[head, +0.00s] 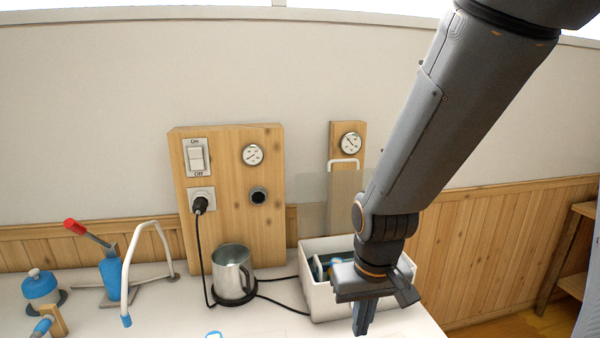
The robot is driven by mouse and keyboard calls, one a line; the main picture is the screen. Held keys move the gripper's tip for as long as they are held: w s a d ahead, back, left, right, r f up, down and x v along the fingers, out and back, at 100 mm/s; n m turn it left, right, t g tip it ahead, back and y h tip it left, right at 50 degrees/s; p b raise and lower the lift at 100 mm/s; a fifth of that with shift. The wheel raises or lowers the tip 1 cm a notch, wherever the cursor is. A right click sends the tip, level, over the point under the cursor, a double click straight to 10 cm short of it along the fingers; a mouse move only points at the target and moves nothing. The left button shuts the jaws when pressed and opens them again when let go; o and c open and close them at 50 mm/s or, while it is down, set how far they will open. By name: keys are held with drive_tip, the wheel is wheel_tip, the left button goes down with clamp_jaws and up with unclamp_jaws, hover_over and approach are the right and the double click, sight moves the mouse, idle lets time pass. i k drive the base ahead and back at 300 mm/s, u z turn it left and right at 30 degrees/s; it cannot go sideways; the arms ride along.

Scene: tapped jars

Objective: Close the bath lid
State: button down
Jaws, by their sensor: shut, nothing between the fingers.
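The bath is a white open-topped box (319,298) at the right end of the counter. Its lid (343,205) seems to be the greyish see-through panel standing up at the back of the box, with a white bar handle (343,163) near its top. Inside the box a blue and light-coloured item (321,268) shows in part. My gripper (362,326) points down in front of the box's front right side, shut and empty. It is well below the lid handle and apart from it. My gripper and wrist hide the right part of the box.
A metal mug (233,270) stands on a black base left of the box, with black cables (279,300) between. A wooden panel (230,210) carries a switch, plug and gauge. A curved white tap (130,262) and a red-handled blue device (112,268) stand further left.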

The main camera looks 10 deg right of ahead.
sight(330, 162)
drive_tip(key=k, duration=1.3)
drive_tip(key=u, duration=0.7)
drive_tip(key=i, duration=1.4)
drive_tip(key=z, duration=0.6)
drive_tip(key=i, duration=0.55)
drive_tip(key=z, duration=0.4)
